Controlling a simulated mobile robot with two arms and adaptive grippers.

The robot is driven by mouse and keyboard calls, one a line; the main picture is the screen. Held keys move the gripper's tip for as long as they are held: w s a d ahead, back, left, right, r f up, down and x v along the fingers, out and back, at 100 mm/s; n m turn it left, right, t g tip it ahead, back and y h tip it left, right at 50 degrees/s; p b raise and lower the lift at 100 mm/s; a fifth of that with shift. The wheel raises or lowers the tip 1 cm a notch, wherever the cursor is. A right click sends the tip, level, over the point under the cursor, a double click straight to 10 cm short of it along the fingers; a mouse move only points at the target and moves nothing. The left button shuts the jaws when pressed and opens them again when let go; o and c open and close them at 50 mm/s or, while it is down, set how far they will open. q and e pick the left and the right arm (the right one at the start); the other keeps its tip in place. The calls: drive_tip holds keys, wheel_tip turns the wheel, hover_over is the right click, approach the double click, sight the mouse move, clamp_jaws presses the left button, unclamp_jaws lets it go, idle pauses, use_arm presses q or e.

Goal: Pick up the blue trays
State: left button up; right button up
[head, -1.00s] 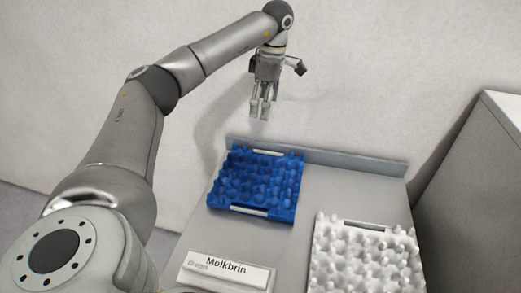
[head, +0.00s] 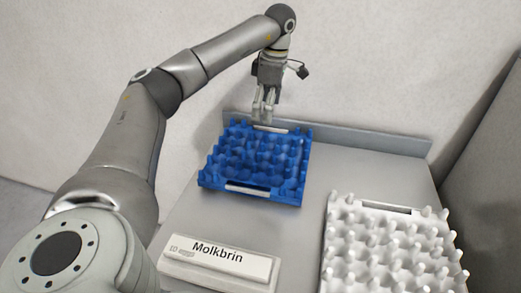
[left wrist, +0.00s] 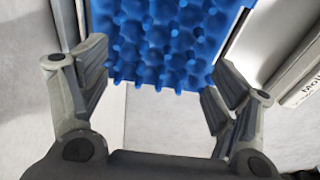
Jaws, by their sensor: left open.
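A blue egg tray (head: 256,160) lies on the grey table at its back left, with a light handle strip at its near and far edges. My left gripper (head: 264,118) is open and points down at the far edge of the tray in the head view. In the left wrist view, the blue tray (left wrist: 165,45) shows between and beyond the two spread fingers of the left gripper (left wrist: 150,95), and nothing is held. Whether the fingertips touch the tray I cannot tell. My right gripper is not in view.
A white egg tray (head: 385,245) lies at the front right of the table (head: 300,215). A white Molkbrin egg box or label (head: 218,258) is at the front left. A raised lip (head: 365,138) runs along the back edge, with a wall behind. A grey cabinet stands at right.

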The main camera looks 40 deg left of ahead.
use_arm(q)
wheel_tip(320, 180, down, 4)
drive_tip(key=b, duration=0.3)
drive_tip(key=p, duration=0.2)
approach(276, 161)
drive_tip(key=s+a+f, duration=0.1)
drive_tip(key=a+f, duration=0.2)
drive_tip(key=f, duration=0.1)
drive_tip(key=s+a+f, duration=0.1)
drive_tip(key=a+f, duration=0.1)
drive_tip(key=shift+s+a+f, duration=0.15)
drive_tip(key=shift+s+a, duration=0.15)
drive_tip(key=shift+a, duration=0.05)
drive_tip(key=shift+f, duration=0.35)
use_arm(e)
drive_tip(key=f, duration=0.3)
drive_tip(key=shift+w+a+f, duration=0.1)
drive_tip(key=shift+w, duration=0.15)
use_arm(q)
drive_tip(key=shift+c, duration=0.5)
drive_tip(key=c, duration=1.2)
drive_tip(key=shift+c, duration=1)
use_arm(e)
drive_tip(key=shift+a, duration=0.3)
use_arm(q)
drive_tip(key=shift+r, duration=0.2)
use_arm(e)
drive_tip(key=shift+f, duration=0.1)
